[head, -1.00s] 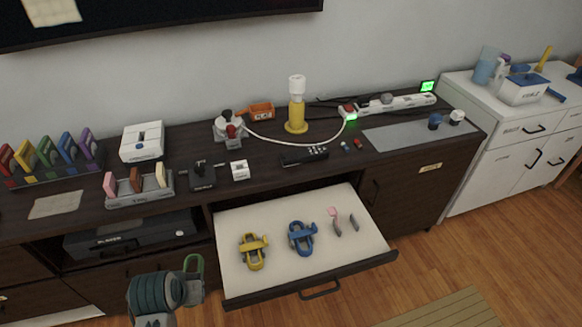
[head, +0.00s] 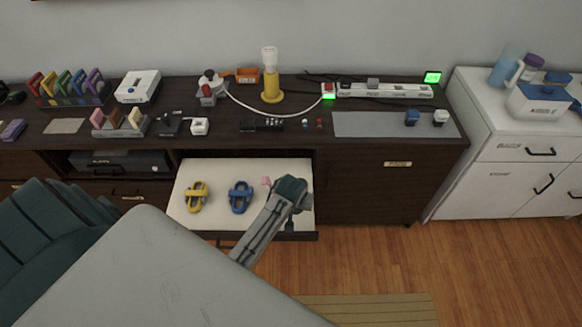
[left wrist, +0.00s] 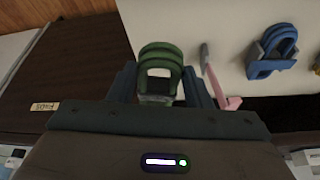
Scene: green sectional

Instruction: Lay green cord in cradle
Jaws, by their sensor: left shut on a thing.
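The green cord (left wrist: 160,62) is a looped bundle held between the two fingers of my left gripper (left wrist: 160,90) in the left wrist view. In the head view my left gripper (head: 291,195) is over the right part of the open drawer (head: 220,221), and I cannot make out the cord there. My right gripper is out of view.
A blue cord (head: 240,197) and a yellow cord (head: 196,197) sit in the drawer to the left. The cabinet top (head: 290,140) above holds a lamp (head: 270,80), a power strip (head: 385,90) and small devices. A white cabinet (head: 500,150) stands at the right.

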